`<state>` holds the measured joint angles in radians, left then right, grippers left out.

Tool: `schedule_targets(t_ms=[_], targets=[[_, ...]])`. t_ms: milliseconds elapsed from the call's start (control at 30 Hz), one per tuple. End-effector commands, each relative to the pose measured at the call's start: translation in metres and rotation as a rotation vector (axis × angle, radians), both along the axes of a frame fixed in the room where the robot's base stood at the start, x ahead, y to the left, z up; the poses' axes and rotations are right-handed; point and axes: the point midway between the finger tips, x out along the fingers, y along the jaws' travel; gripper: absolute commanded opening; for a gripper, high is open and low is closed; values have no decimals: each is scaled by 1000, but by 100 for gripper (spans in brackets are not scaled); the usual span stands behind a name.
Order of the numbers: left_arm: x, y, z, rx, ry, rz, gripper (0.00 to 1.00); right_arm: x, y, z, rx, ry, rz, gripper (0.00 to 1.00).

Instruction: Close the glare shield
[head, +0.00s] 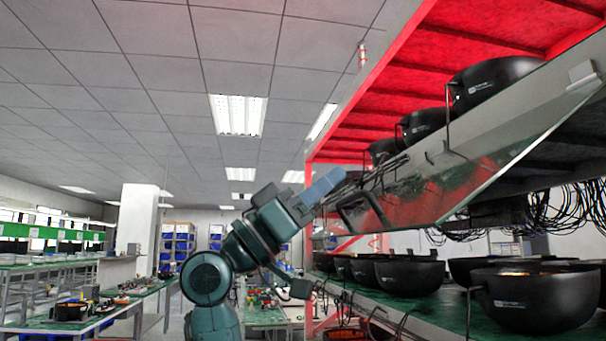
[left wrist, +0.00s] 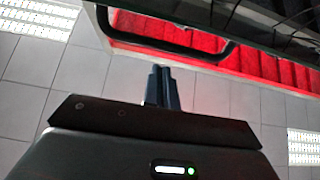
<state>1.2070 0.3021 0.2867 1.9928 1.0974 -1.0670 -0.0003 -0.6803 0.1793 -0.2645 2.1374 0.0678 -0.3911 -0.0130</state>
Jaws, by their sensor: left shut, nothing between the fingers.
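The glare shield (head: 440,185) is a see-through, framed panel on the rack. In the head view it is raised and tilted, with pots showing above and below it. A black bar handle (head: 364,212) sits near its left end. The handle also shows in the left wrist view (left wrist: 165,46), across the top. My left gripper (head: 325,186) is shut and empty, just left of the handle in the head view. In the left wrist view its closed fingers (left wrist: 161,86) are below the handle in the picture, with a visible gap. My right gripper is in neither view.
The red-lit rack (head: 395,95) holds black pots (head: 533,296) on its green lower shelf and more pots (head: 496,82) higher up. Dark cables (head: 580,210) hang at the right. Workbenches (head: 75,325) stand at the far left. The space above my left arm is clear.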

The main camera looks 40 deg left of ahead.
Motion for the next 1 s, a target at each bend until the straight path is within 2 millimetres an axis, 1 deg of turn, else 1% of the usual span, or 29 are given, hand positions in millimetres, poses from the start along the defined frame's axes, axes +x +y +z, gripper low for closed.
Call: schedule_targets(t_ms=[33,200,567,700,867,1000], targets=[[2,-2,-7,0,0,-1,0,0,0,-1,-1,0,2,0],[4,-4,-17,0,-1,-1,0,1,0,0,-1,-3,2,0],[4,-4,-19,0,-2,0,0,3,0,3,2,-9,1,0],[5,-5,-24,-5,-8,0,0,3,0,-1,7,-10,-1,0],[9,-9,-40,-31,-35,-2,0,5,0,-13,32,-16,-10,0],[14,-15,-63,-73,-83,-2,0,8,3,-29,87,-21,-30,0]])
